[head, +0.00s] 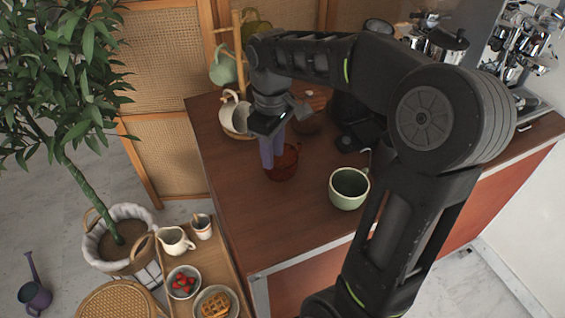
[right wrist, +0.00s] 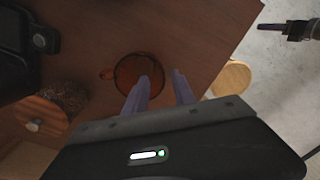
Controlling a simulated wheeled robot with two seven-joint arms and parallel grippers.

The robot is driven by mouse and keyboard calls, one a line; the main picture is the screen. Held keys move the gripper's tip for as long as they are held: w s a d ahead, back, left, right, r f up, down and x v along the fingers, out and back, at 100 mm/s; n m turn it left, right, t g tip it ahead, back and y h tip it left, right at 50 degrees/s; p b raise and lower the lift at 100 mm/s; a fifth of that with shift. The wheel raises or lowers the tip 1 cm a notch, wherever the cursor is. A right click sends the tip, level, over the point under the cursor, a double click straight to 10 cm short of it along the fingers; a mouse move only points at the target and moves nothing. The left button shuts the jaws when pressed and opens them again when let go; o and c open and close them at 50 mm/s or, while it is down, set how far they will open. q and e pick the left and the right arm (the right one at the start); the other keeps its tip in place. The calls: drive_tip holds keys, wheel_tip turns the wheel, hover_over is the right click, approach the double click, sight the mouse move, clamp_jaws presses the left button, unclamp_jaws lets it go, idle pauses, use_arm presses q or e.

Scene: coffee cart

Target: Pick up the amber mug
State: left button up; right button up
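The amber mug (head: 284,164) is a dark red-brown see-through cup on the wooden counter, left of the green mug. In the right wrist view the amber mug (right wrist: 133,68) shows from above, its handle to the left. My right gripper (head: 270,153) points down at the mug, its purple fingers partly covering it. In the right wrist view the right gripper (right wrist: 161,75) has its fingers apart. One fingertip overlaps the mug and the other is beyond its rim; contact is unclear. A dark shape at that view's upper right looks like my left gripper (right wrist: 272,30).
A green mug (head: 349,188) stands to the right, close to my right arm. A white mug (head: 238,117) is behind on the left. The wooden counter (head: 245,205) is clear in front. A tray cart (head: 222,262) with food stands below its left edge.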

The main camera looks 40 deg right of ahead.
sight(273, 173)
drive_tip(key=shift+f, duration=0.15)
wheel_tip(273, 173, down, 5)
drive_tip(key=shift+a+f+p, duration=0.1)
drive_tip(key=shift+a+p, duration=0.05)
drive_tip(key=shift+p, duration=0.4)
drive_tip(key=shift+c, duration=0.4)
clamp_jaws()
drive_tip(key=shift+s, duration=0.1)
idle(1.1)
